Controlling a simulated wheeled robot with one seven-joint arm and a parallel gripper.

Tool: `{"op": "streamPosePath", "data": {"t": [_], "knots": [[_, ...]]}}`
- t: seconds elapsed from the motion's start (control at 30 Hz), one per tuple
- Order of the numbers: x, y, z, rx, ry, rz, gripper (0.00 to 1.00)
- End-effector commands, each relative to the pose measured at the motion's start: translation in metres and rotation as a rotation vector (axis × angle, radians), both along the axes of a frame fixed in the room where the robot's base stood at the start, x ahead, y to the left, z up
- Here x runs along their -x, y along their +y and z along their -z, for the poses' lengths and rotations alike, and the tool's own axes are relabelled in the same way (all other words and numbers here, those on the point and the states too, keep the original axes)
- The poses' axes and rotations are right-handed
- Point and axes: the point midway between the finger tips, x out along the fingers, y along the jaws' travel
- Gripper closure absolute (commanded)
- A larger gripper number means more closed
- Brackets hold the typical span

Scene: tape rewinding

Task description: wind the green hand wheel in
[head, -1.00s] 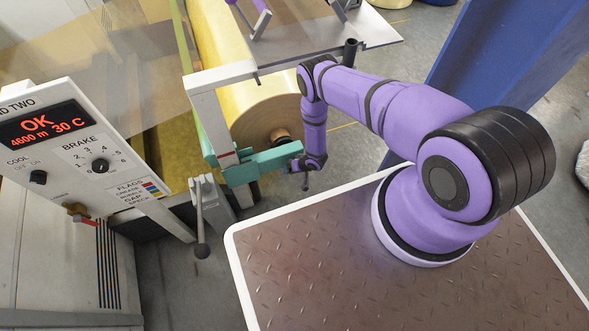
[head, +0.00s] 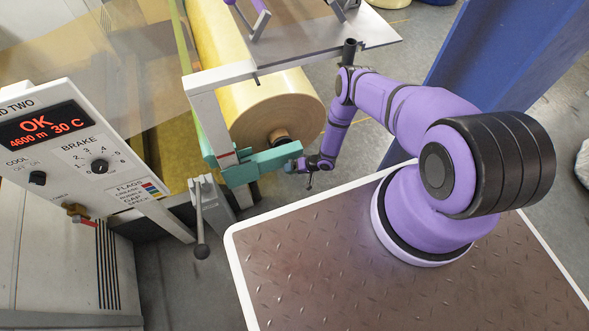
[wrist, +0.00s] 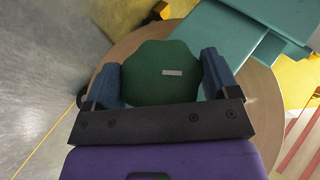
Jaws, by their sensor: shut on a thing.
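The green hand wheel (wrist: 155,88) has a lobed rim and a small pale bar mark on its face, in the middle of the wrist view. My gripper (wrist: 163,76) has its two blue fingers against opposite sides of the wheel and is shut on it. In the head view my gripper (head: 301,165) is at the right end of the teal bracket (head: 262,163). The wheel itself is mostly hidden there by my wrist and the bracket.
A large yellow roll (head: 270,105) with a brown core lies just behind the bracket. A lever with a dark knob (head: 201,251) hangs to the left. The control panel (head: 85,150) reads OK, 4600 m, 30 C. A blue column (head: 500,55) stands at the right.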

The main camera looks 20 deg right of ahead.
Motion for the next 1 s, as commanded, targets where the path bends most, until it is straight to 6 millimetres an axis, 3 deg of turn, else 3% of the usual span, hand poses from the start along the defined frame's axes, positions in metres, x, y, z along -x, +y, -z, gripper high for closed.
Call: {"op": "streamPosePath", "data": {"t": [0.3, 0.33, 0.4, 0.73, 1.0], "knots": [[0.002, 0.000, 0.001, 0.000, 0.003, 0.000, 0.43], [0.002, 0.000, 0.001, 0.000, 0.003, 0.000, 0.12], [0.002, 0.000, 0.001, 0.000, 0.003, 0.000, 0.00], [0.003, -0.004, -0.004, 0.001, 0.002, 0.000, 0.00], [0.019, -0.033, -0.034, 0.000, 0.002, 0.002, 0.00]]}}
